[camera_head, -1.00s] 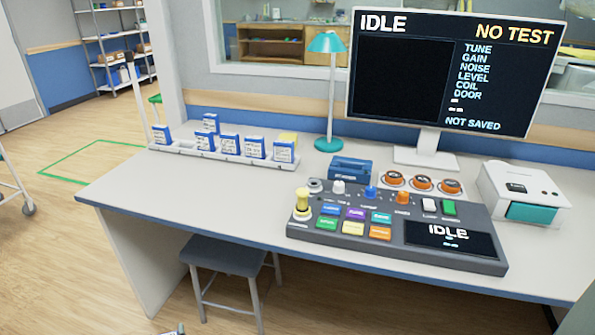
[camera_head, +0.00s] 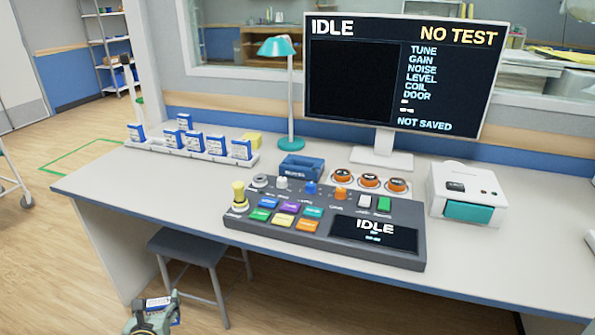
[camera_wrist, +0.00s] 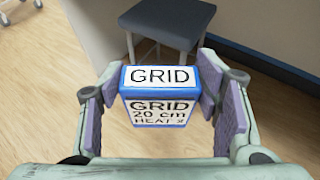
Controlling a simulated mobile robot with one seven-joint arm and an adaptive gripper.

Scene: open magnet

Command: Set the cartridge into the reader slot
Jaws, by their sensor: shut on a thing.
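A blue-edged cartridge with white labels reading GRID and 20 cm (camera_wrist: 158,98) is held between the finger pads of my gripper (camera_wrist: 160,108) in the wrist view. In the head view my gripper (camera_head: 152,318) is low at the bottom left, in front of the desk and below its top. The cartridge (camera_head: 160,303) shows only partly there. A blue box-shaped unit (camera_head: 301,167) stands on the desk behind the control console; it may be the reader, but its slot cannot be made out.
The control console (camera_head: 322,232) fills the desk's middle. A rack (camera_head: 160,147) of several blue-white cartridges stands left, beside a teal lamp (camera_head: 290,100). A white printer-like device (camera_head: 465,195) is right. A stool (camera_head: 187,246) stands under the desk near my gripper.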

